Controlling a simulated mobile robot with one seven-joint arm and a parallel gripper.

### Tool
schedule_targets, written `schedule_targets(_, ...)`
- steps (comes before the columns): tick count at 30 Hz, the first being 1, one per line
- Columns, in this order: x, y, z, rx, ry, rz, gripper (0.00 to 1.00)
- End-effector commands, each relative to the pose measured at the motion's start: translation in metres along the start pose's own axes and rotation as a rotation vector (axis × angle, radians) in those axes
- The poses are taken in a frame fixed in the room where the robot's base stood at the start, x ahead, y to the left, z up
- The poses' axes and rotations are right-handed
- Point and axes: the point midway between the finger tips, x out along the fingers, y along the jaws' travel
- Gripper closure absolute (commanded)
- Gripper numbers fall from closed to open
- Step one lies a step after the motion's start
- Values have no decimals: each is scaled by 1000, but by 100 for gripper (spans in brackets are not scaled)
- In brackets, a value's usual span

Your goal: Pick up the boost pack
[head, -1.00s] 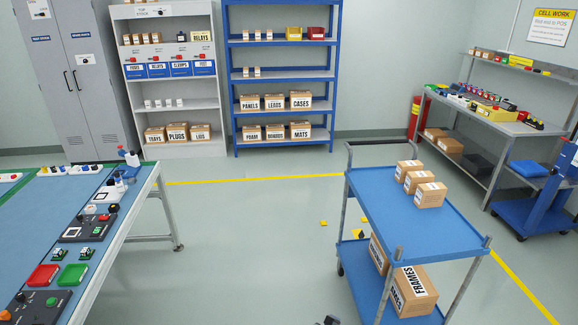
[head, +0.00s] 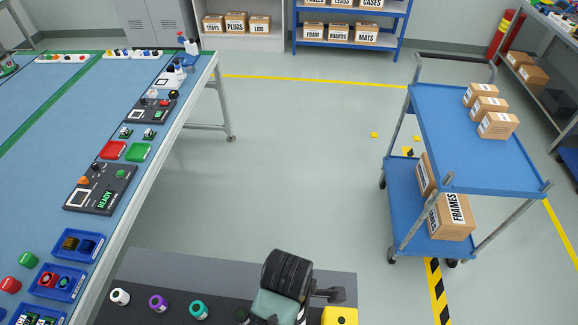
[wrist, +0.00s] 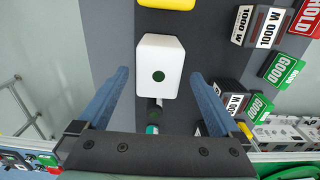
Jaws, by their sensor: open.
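No label reading boost pack can be made out. In the wrist view, a white block with rounded edges and a dark green dot (wrist: 160,56) lies on a dark surface, between and ahead of the two blue fingers. My gripper (wrist: 157,74) is open, with a finger on each side of the block and nothing clasped. In the head view, part of my arm (head: 287,278) covers the middle of the dark bench (head: 170,268) and hides the white block.
White (head: 120,297), purple (head: 158,303) and teal (head: 199,309) cylinders stand on the bench, with a yellow block (head: 340,315) at right. Labelled blocks (wrist: 262,27) lie right of the fingers. A blue cart (head: 470,130) stands right; the floor between is clear.

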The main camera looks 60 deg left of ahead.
Motion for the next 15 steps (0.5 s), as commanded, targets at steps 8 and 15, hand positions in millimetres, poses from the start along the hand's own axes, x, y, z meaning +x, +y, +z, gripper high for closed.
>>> schedule_targets(8, 27, 0, 2, 1, 1, -4, 0)
schedule_targets(15, 52, 0, 2, 2, 0, -1, 0)
